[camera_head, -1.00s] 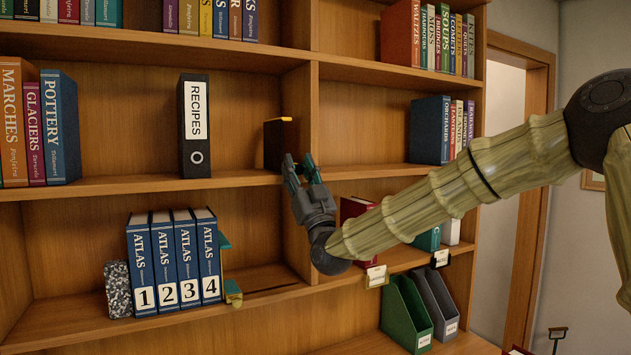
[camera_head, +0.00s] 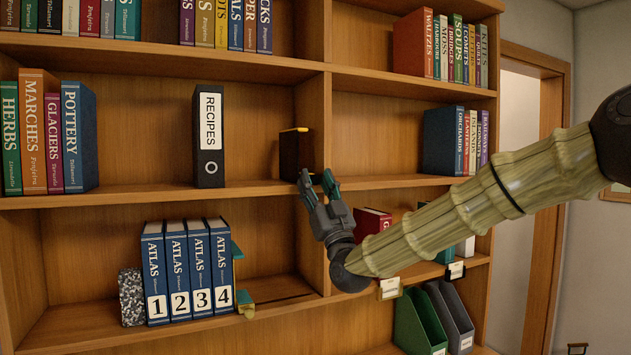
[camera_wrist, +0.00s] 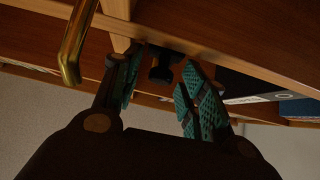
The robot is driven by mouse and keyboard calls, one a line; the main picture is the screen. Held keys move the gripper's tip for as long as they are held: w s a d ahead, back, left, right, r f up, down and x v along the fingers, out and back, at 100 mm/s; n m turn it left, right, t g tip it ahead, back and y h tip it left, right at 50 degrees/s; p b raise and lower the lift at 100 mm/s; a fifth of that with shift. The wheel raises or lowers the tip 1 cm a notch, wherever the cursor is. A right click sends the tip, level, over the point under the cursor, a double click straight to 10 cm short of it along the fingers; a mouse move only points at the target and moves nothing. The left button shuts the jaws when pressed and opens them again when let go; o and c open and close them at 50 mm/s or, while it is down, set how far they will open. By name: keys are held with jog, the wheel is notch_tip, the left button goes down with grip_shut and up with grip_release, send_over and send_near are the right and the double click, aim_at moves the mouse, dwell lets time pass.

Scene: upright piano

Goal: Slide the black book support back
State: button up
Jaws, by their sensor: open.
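The black book support (camera_head: 294,153), with a yellow strip on its top edge, stands upright on the middle shelf, at the right end of the left bay beside the upright divider. My gripper (camera_head: 318,178) is open and empty, just in front of and below it at the shelf's front edge. In the wrist view, a dark piece (camera_wrist: 162,68), which looks like part of the support, shows beyond and between the parted teal finger pads of my gripper (camera_wrist: 158,80). I cannot tell whether the fingers touch it.
The black RECIPES binder (camera_head: 209,135) stands to the left on the same shelf, with a bare gap between. The shelf divider (camera_head: 316,125) is close on the right. Blue atlases (camera_head: 188,270) stand on the shelf below. A brass bar (camera_wrist: 75,42) is close in the wrist view.

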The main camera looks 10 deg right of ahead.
jog(key=v, duration=1)
jog(key=shift+s+f, duration=0.2)
jog(key=shift+f, duration=0.05)
